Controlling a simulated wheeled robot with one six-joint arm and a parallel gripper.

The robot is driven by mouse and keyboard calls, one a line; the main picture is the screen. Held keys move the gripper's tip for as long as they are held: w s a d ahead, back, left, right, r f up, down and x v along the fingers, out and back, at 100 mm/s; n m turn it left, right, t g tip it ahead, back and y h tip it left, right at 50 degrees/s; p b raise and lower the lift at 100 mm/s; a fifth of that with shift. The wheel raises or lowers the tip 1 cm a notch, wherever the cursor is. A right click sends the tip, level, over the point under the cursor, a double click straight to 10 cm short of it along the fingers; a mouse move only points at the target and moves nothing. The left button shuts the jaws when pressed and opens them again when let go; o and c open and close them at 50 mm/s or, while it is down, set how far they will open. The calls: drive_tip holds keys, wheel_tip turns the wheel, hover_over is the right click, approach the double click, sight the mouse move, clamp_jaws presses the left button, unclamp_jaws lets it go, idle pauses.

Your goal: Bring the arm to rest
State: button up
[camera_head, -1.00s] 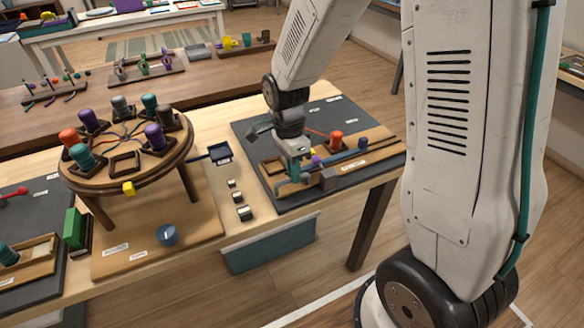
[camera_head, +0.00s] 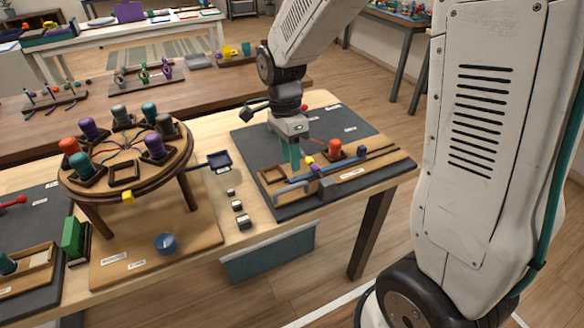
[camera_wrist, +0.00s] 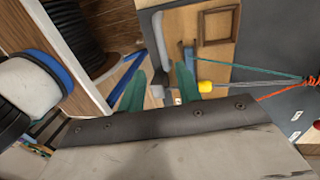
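My gripper (camera_head: 290,153) has two teal fingers pointing down over the dark mat (camera_head: 255,150) on the right part of the table. The fingers stand apart with nothing visible held between them; the wrist view also shows the gap (camera_wrist: 160,70). The yellow piece also shows in the wrist view (camera_wrist: 205,86), with teal and orange cords running right. Whether the fingers touch anything below cannot be told.
A round braiding stand (camera_head: 180,165) with several coloured bobbins stands to the left. A brown table (camera_head: 200,95) with racks lies behind.

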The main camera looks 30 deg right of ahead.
drive_tip(key=shift+r, duration=0.3)
drive_tip(key=s+d+r+n+t, duration=0.1)
drive_tip(key=s+r+n, duration=0.5)
drive_tip(key=s+n, duration=0.3)
drive_tip(key=s+d+r+n+t, duration=0.1)
drive_tip(key=s+r+n+t, duration=0.1)
drive_tip(key=s+r+n, duration=0.5)
drive_tip(key=s+n, duration=0.2)
drive_tip(key=s, duration=0.3)
drive_tip(key=shift+s+d+r+t, duration=0.15)
drive_tip(key=shift+s+d+t, duration=0.05)
drive_tip(key=shift+d+t, duration=0.1)
